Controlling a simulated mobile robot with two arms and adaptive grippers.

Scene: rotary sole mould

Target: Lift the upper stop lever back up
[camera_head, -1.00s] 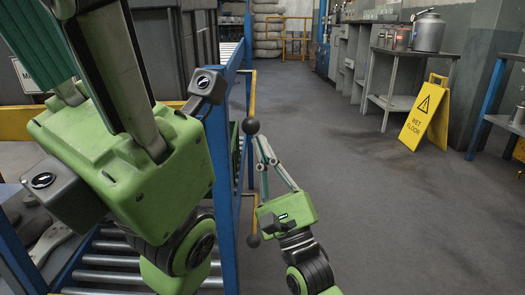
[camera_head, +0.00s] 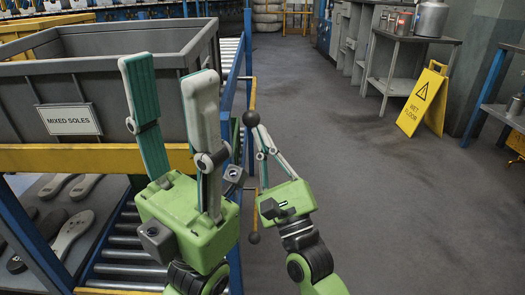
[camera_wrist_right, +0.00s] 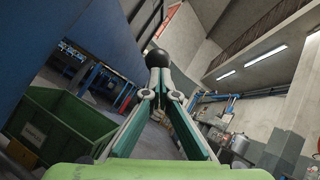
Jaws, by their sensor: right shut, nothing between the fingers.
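The upper stop lever is a yellow bar (camera_head: 253,92) with a dark ball knob (camera_head: 251,118), beside the blue rack post. Its knob also shows in the right wrist view (camera_wrist_right: 158,57), just beyond my fingertips. My right gripper (camera_head: 257,130) is shut and empty, its fingertips at the knob's underside; I cannot tell whether they touch. A second yellow lever with a dark ball (camera_head: 254,238) is lower down, partly hidden behind my right gripper. My left gripper (camera_head: 168,76) is open and empty, fingers pointing up, in front of the grey crate.
The grey crate (camera_head: 28,92) labelled MIXED SOLES stands on the rack at left, above a roller conveyor (camera_head: 120,255). Shoe soles (camera_head: 72,232) lie below. A yellow wet-floor sign (camera_head: 423,98) and side tables stand at right. The floor in the middle is clear.

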